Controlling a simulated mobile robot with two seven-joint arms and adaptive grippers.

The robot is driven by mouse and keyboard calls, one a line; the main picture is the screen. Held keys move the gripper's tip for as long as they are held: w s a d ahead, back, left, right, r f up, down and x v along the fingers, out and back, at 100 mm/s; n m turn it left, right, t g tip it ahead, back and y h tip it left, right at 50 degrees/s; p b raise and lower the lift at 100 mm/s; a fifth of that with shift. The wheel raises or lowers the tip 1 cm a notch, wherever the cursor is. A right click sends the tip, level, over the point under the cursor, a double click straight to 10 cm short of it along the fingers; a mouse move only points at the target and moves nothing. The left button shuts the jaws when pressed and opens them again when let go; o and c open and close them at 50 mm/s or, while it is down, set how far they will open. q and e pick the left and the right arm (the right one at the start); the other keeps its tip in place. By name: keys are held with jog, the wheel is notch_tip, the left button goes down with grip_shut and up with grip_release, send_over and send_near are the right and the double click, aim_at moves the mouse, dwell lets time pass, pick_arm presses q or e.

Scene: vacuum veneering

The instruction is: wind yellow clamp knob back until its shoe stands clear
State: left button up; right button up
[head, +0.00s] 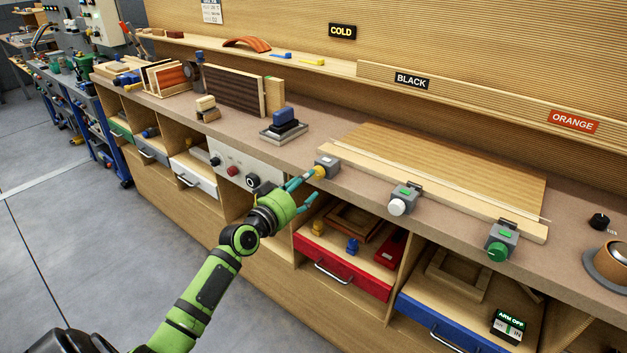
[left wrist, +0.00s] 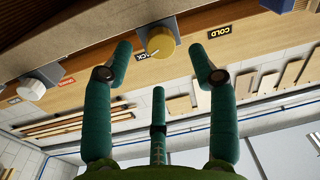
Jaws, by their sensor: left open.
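The yellow clamp knob (head: 319,171) sits on the front of a grey clamp block (head: 328,161) at the bench's front edge, left of the pale board (head: 450,170). The clamp's shoe cannot be made out. My left gripper (head: 307,188) is open and empty in front of the knob, one finger near it and another lower. In the left wrist view the yellow knob (left wrist: 160,42) lies between the two upper fingertips of the gripper (left wrist: 160,60), with gaps on both sides. The third finger is below it. My right gripper is not in view.
Clamps with a white knob (head: 397,207) and a green knob (head: 497,252) stand farther right along the edge. An open red drawer (head: 340,277) lies below my gripper, a blue drawer (head: 450,325) to its right. A dark-blue-handled block (head: 284,125) stands behind left.

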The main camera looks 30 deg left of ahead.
aim_at(316, 175)
pick_arm(q)
jog(key=shift+w, duration=2.4)
jog(key=c, duration=1.1)
